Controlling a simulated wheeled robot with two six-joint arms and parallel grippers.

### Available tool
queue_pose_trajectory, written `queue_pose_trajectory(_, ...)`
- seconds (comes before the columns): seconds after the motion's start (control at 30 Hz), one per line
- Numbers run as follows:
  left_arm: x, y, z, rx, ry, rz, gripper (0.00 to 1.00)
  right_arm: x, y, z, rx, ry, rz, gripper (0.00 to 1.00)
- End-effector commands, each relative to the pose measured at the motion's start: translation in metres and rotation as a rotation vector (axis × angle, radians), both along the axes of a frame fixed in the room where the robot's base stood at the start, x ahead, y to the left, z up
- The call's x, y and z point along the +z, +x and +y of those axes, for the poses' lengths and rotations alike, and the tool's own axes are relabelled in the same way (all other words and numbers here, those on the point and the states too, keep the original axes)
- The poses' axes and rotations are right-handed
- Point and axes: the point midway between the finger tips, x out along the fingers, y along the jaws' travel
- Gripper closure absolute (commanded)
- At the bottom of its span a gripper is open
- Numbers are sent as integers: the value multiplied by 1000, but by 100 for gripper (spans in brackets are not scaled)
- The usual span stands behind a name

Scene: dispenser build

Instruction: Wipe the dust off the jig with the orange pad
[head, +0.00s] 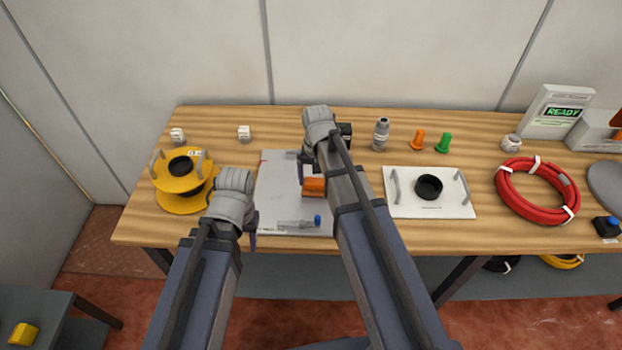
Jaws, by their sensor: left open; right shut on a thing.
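The orange pad (314,187) is below my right gripper (309,172), which is shut on it. The pad is over a pale grey plate (272,190), which looks like the jig. I cannot tell whether pad and plate touch. Faint grey marks show on the plate; my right arm hides its right part. My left gripper (252,228) is open and empty at the plate's front left edge, its fingers partly hidden by its wrist.
A tool with a blue end (317,220) lies on the plate's front part. A yellow spool (183,183) stands left. Right are a white board with handles and a black ring (429,187), a grey bottle (381,134) and a red hose coil (538,190).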

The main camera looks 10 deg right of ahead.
Motion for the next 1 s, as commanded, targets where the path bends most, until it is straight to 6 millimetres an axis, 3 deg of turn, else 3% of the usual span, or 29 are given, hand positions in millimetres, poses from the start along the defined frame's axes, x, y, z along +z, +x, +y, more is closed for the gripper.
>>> queue_pose_trajectory(0.17,0,0,0,0,0,0,50,0,-1,-2,0,1,0,59)
queue_pose_trajectory(0.6,-3,0,0,0,0,0,50,-3,-9,-33,-1,0,0,59)
queue_pose_trajectory(1.0,1,0,0,0,0,0,50,1,-9,-35,-2,-4,1,59)
